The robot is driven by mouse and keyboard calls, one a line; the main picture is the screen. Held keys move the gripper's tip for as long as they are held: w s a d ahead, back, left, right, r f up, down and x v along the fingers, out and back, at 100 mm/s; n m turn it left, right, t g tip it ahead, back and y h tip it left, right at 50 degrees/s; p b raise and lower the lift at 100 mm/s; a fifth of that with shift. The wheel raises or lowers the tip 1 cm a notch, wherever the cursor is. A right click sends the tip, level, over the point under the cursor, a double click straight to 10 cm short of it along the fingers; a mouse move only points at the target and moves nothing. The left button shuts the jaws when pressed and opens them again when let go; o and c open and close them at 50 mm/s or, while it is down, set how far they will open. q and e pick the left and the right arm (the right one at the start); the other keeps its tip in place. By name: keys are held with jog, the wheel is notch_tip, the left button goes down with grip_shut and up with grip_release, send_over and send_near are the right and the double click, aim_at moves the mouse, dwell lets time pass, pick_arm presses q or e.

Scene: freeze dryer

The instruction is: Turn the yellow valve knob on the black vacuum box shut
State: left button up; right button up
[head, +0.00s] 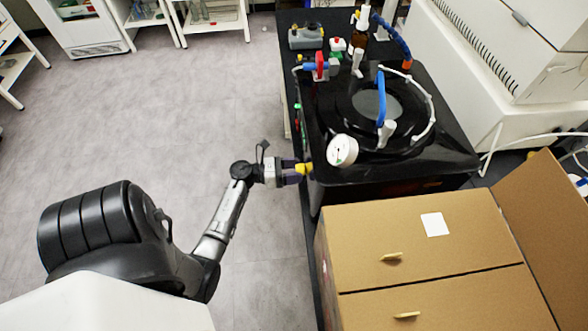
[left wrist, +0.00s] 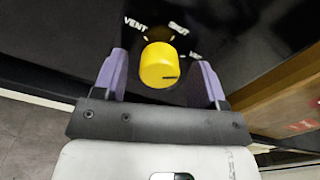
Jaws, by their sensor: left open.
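The black vacuum box (head: 440,150) stands on the bench at the right of the head view, with a round lid and a white gauge on top. Its yellow valve knob (head: 304,168) sits on the side facing my left arm. My right gripper is not in view.
A cardboard box (head: 450,240) with open flaps stands close to the right of the knob. The white gauge (head: 342,150) sits above the knob. A bottle and hoses stand at the back. The floor (head: 170,120) at left is clear.

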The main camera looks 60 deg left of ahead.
pick_arm(q)
jog(key=c, duration=0.9)
jog(key=shift+n+p, duration=2.65)
jog(key=shift+n, duration=3.15)
